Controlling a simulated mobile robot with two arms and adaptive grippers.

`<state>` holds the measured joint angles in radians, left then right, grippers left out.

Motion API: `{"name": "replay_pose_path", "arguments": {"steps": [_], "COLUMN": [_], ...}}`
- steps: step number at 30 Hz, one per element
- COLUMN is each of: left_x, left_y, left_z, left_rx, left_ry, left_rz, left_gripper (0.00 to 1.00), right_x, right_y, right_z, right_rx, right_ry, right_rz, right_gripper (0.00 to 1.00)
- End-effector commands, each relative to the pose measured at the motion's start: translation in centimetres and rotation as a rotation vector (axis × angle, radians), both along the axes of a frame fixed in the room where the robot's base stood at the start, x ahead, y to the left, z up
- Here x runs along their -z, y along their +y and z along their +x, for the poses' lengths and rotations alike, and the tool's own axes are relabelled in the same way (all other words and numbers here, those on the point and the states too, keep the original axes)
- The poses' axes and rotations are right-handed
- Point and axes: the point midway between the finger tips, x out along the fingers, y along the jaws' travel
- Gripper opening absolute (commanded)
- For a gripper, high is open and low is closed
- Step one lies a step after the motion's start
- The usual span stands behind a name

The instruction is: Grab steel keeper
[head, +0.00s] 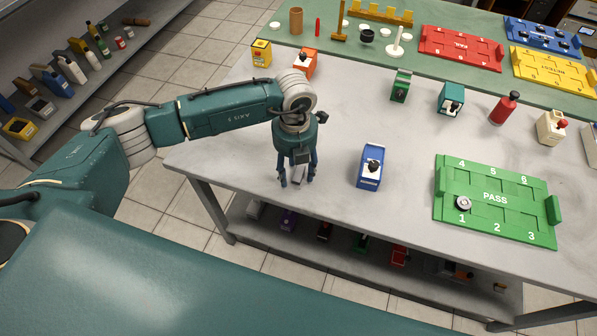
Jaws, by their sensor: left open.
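My left gripper (298,181) points down over the left front part of the grey table (330,220), with its two fingers apart. A small pale grey block (299,174), which looks like the steel keeper, shows between the fingers. The gripper partly hides it, and I cannot tell whether the fingers touch it. My right gripper is out of view.
A blue box with a black knob (370,168) stands just right of the gripper. The green PASS tray (490,225) lies further right, with a round metal piece (463,203) at slot 1. Several coloured devices stand towards the back. The table's front edge is close.

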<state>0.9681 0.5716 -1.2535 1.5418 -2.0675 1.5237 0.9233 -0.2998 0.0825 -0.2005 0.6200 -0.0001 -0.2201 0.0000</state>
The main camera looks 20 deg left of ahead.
Motion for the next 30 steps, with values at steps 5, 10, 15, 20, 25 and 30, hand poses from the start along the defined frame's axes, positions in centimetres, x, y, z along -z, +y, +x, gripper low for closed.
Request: {"name": "replay_pose_path", "arguments": {"steps": [5, 10, 15, 20, 25, 30], "left_x": [0.0, 0.0, -0.1, -0.1, -1.0, -3.4], "left_y": [0.0, 0.0, -0.1, -0.1, -0.1, -0.1], "left_z": [0.0, 0.0, 0.0, 0.1, 0.1, 0.2], "left_rx": [0.001, 0.001, 0.001, 0.001, 0.002, 0.002], "left_ry": [0.000, 0.000, -0.001, -0.001, -0.003, -0.006], "left_rz": [-0.001, -0.001, -0.001, -0.002, -0.003, -0.003], "left_gripper": [0.49, 0.15, 0.00, 0.00, 0.00, 0.00], "right_x": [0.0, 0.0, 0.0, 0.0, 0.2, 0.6], "right_y": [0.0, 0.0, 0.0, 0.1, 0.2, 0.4], "right_z": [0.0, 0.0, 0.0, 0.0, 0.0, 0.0], "right_rx": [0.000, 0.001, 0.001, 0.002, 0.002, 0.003], "right_ry": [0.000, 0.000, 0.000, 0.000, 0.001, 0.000], "right_rz": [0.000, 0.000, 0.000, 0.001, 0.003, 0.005], "right_gripper": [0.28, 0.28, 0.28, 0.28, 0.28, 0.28]}}
